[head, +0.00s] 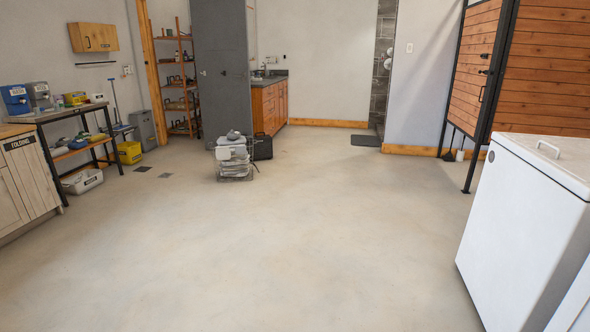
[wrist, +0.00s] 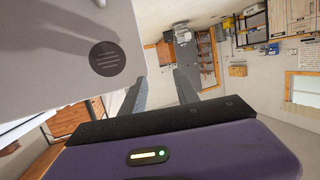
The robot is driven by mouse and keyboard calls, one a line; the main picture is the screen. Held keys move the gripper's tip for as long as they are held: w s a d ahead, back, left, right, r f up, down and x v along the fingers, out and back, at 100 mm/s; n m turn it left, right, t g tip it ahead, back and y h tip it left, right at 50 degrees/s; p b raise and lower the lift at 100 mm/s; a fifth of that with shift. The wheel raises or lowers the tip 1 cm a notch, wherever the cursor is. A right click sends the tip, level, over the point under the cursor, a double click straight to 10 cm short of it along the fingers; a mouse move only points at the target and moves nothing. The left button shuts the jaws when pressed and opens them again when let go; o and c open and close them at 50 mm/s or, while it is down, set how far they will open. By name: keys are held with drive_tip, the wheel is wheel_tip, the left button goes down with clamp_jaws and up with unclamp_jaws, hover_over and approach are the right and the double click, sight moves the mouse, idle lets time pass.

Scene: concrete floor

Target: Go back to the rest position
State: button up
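My gripper (wrist: 160,76) shows in the wrist view, with its two dark fingers apart. Nothing is between them, so it is open and empty. Behind the fingers the room appears tilted, with the floor and shelves at a distance. My gripper and arm are not in the head view.
Open concrete floor (head: 270,240) fills the middle. A white chest appliance (head: 515,235) stands close at right, and a wooden cabinet (head: 28,180) at left. A wire basket of folded cloth (head: 235,160) stands ahead on the floor. A pale surface fills the wrist view's upper left.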

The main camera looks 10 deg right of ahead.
wheel_tip(320, 180, up, 12)
drive_tip(key=p, duration=1.3)
drive_tip(key=shift+s, duration=0.25)
drive_tip(key=shift+r, duration=0.1)
